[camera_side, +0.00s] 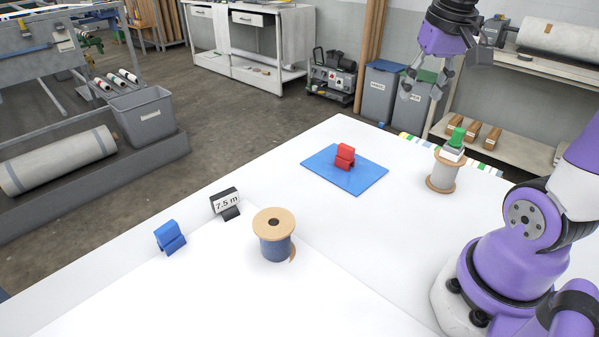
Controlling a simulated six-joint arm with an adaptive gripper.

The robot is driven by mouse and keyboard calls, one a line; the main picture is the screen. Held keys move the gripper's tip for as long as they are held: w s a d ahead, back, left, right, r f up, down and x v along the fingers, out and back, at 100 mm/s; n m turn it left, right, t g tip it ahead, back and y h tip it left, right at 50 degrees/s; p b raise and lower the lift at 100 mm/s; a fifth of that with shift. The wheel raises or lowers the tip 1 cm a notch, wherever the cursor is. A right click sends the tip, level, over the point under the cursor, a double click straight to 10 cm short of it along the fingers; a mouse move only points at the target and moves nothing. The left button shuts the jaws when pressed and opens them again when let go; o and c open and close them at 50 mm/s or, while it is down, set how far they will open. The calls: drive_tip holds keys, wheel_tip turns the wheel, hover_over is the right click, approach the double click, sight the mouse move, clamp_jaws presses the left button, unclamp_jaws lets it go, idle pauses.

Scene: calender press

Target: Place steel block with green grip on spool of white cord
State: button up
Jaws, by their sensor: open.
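A steel block with a green grip (455,142) rests on top of a spool of white cord (442,172), toward the right of the table. The spool stands upright with tan flanges. My gripper (427,85) is open and empty, high above the table, up and to the left of the block. It is apart from the block and the spool.
A red block (344,157) sits on a blue mat (362,183). The front of the white table (230,300) is clear.

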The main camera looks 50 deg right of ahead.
drive_tip(key=a+f+n+t, duration=0.1)
drive_tip(key=a+f+n, duration=0.1)
drive_tip(key=a+n, duration=0.2)
drive_tip(key=s+a+f+n+t+y, duration=0.1)
drive_tip(key=a+f+n+t, duration=0.1)
drive_tip(key=a, duration=0.7)
drive_tip(key=shift+s+a+f+n, duration=0.2)
drive_tip(key=shift+f+n, duration=0.25)
drive_tip(key=shift+n, duration=0.45)
